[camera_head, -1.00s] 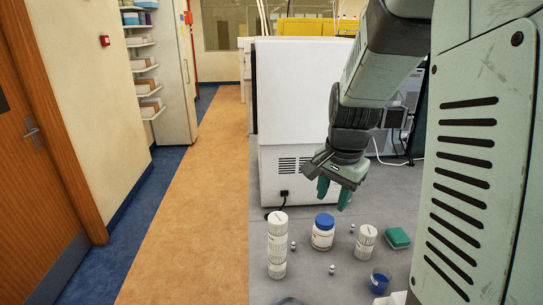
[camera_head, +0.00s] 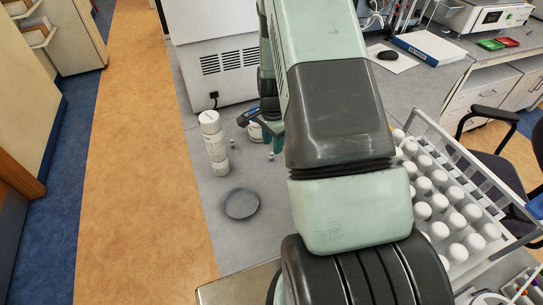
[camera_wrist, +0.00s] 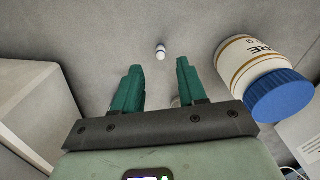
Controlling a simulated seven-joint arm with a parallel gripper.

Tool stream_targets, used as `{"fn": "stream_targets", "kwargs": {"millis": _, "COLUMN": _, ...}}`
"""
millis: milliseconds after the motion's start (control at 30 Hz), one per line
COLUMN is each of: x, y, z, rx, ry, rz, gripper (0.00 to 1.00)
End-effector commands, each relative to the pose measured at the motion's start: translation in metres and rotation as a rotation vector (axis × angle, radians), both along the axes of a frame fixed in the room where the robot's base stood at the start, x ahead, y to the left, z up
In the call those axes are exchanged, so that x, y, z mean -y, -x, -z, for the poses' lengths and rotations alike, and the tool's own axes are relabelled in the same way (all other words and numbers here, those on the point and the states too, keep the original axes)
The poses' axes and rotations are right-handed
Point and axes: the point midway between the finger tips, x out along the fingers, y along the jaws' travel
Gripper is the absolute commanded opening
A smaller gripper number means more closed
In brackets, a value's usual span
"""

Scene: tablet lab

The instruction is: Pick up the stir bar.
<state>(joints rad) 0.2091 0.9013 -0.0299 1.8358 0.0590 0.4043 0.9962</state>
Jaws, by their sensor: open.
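A small white piece with a dark band, likely the stir bar (camera_wrist: 160,51), lies on the grey bench in the wrist view. It is just beyond the fingertips, in line with the gap between them. My gripper (camera_wrist: 158,67) is open and empty, with its two green fingers apart. In the head view my gripper (camera_head: 272,145) is mostly hidden behind my arm. Two similar small pieces stand near it, one (camera_head: 232,142) farther back and one (camera_head: 252,172) nearer; I cannot tell which matches.
A blue-capped white bottle (camera_wrist: 278,92) is close to the right finger; it is partly hidden in the head view (camera_head: 255,132). A stack of white containers (camera_head: 214,145) stands to the left. A round dish (camera_head: 226,207) lies in front. A rack of white-capped tubes (camera_head: 490,180) is at right.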

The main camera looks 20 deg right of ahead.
Motion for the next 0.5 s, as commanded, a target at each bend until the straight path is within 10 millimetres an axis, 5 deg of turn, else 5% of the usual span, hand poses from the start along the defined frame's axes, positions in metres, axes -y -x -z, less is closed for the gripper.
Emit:
{"fn": "stream_targets", "kwargs": {"millis": 300, "x": -0.003, "y": 0.000, "z": 0.043, "rx": -0.002, "ry": -0.001, "rz": 0.001, "gripper": 0.41}}
{"fn": "stream_targets", "kwargs": {"millis": 500, "x": -0.003, "y": -0.001, "z": 0.052, "rx": -0.001, "ry": -0.001, "rz": 0.001, "gripper": 0.41}}
